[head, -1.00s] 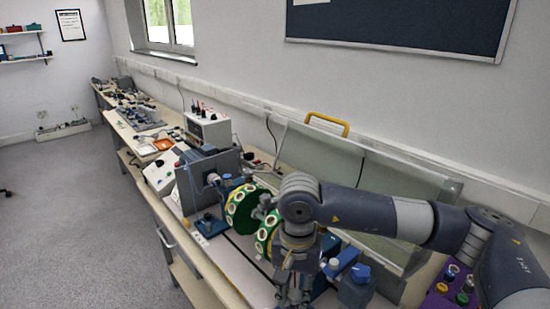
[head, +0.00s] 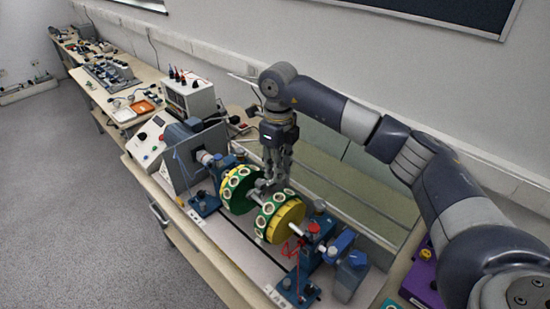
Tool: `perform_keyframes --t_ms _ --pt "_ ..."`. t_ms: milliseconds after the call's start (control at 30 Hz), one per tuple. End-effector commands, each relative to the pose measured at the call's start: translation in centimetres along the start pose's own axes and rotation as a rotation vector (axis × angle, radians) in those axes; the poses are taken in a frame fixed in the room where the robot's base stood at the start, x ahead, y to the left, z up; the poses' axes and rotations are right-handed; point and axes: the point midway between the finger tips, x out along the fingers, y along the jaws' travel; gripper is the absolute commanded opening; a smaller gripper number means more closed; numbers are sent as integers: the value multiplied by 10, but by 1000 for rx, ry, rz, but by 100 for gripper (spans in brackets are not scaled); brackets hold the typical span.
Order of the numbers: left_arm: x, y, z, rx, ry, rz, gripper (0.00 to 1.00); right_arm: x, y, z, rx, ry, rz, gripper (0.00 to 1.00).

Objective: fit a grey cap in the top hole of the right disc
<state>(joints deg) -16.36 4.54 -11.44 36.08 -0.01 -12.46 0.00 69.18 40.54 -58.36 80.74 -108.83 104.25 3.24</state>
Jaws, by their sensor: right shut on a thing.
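The right disc (head: 288,222) has a yellow face and a green rim with a row of pale-ringed holes, and sits on a horizontal shaft. The left disc (head: 229,187), similar, is on the same shaft. My right gripper (head: 275,183) points down just above the top of the right disc. Its fingers are shut on a small grey thing, most likely the grey cap, which is mostly hidden by the fingers. The top hole of the right disc is hidden behind the fingertips, so I cannot tell whether the cap touches it. My left gripper is out of view.
A blue motor stand (head: 186,155) is left of the discs. A clear guard (head: 325,180) runs behind. A purple box (head: 424,283) is at lower right.

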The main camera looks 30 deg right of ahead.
Motion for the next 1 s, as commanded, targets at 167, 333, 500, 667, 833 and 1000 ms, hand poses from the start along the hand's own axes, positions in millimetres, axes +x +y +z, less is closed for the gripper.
perform_keyframes --t_ms 167,333,500,667,833,1000 --pt "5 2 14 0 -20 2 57 9 0 0 3 0 0 18" --pt "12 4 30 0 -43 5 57 22 0 0 1 1 0 18" --pt "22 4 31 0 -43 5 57 39 0 0 0 1 0 18" --pt "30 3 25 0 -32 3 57 52 0 0 0 -1 0 18" --pt "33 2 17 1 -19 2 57 58 0 0 0 -1 0 18" --pt "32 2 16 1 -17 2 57 58 0 0 0 -1 0 18"
